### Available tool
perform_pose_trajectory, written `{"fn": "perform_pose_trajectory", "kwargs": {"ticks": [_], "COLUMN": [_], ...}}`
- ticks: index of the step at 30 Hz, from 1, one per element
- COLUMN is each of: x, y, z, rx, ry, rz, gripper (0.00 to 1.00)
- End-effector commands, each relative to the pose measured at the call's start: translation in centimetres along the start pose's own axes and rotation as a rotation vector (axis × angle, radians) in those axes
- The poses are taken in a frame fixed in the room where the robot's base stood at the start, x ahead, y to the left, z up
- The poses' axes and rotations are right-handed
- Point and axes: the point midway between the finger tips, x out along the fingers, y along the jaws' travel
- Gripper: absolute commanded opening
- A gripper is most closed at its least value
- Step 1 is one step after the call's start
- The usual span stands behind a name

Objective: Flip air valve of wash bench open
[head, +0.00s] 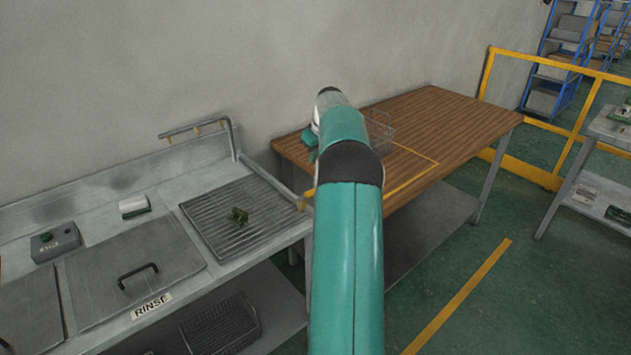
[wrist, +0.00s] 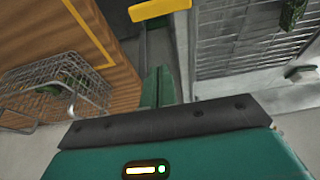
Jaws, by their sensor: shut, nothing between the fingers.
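The wash bench (head: 183,185) fills the left of the head view, with a ribbed drain rack at its right end. A yellow lever-like piece (head: 303,199) shows at the bench's right edge, partly hidden by my arm; I take it to be the air valve handle. In the wrist view a yellow bar (wrist: 160,9) at the top, between the wooden table and the rack, looks like the same handle. My gripper (wrist: 160,75) is shut and empty. Its green fingertips point towards that bar and appear apart from it. In the head view my arm hides the fingers.
A wooden table (head: 450,115) with a wire basket (head: 381,130) stands right of the bench. A bent pipe with yellow parts (head: 197,130) runs above the bench's back. A small green object (head: 239,216) lies on the rack. Open floor (head: 480,210) lies at right.

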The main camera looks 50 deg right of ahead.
Motion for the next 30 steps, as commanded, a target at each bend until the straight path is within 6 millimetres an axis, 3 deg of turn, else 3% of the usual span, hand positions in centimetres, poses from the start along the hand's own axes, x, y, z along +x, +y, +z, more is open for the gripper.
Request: {"fn": "perform_pose_trajectory", "kwargs": {"ticks": [8,24,30], "x": [1.3,10.4,9.1], "y": [-0.1,-0.1,-0.1], "z": [0.1,0.0,2.2], "rx": [0.000,0.001,0.002], "ry": [-0.003,-0.002,-0.001], "rz": [-0.002,-0.002,0.000], "gripper": [0.00,0.00,0.00]}}
